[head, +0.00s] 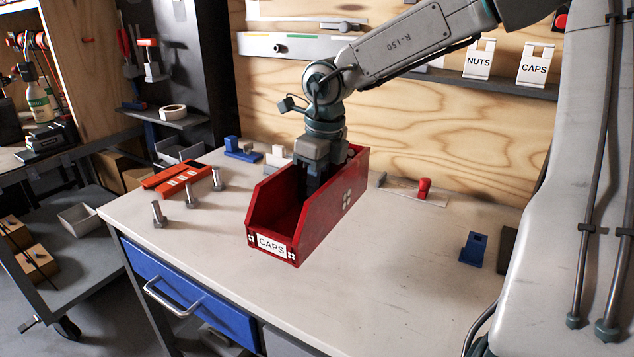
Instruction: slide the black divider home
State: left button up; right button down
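A red open-topped bin (322,217) with a white CAPS label stands over the middle of the bench. My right gripper (313,188), on the arm from the upper right, points straight down into the bin towards its rear. A dark shape shows at the fingers inside the bin; I cannot tell whether it is only the fingers or also the black divider. The bin walls hide the fingertips, so I cannot tell if they are open or shut. No black divider shows clearly anywhere else. My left gripper is out of view.
Several upright bolts (190,189) and an orange tray (176,178) are left of the bin on the pale bench (390,270). A red knob (424,188) and a blue bracket (473,249) are to the right. The front right of the bench is clear.

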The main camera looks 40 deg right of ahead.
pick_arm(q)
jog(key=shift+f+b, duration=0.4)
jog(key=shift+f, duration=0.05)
pick_arm(e)
jog(key=shift+f, duration=0.25)
jog(key=c, duration=1.3)
grip_release()
jog(key=shift+c, duration=0.2)
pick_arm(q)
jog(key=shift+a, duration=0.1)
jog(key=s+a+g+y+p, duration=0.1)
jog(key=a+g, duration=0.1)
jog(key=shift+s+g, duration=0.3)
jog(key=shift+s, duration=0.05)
pick_arm(e)
jog(key=r, duration=0.3)
jog(key=s+r, duration=0.1)
jog(key=r, duration=0.6)
jog(key=shift+s+d+r, duration=0.15)
jog(key=shift+d+r, duration=0.05)
jog(key=shift+r, duration=0.2)
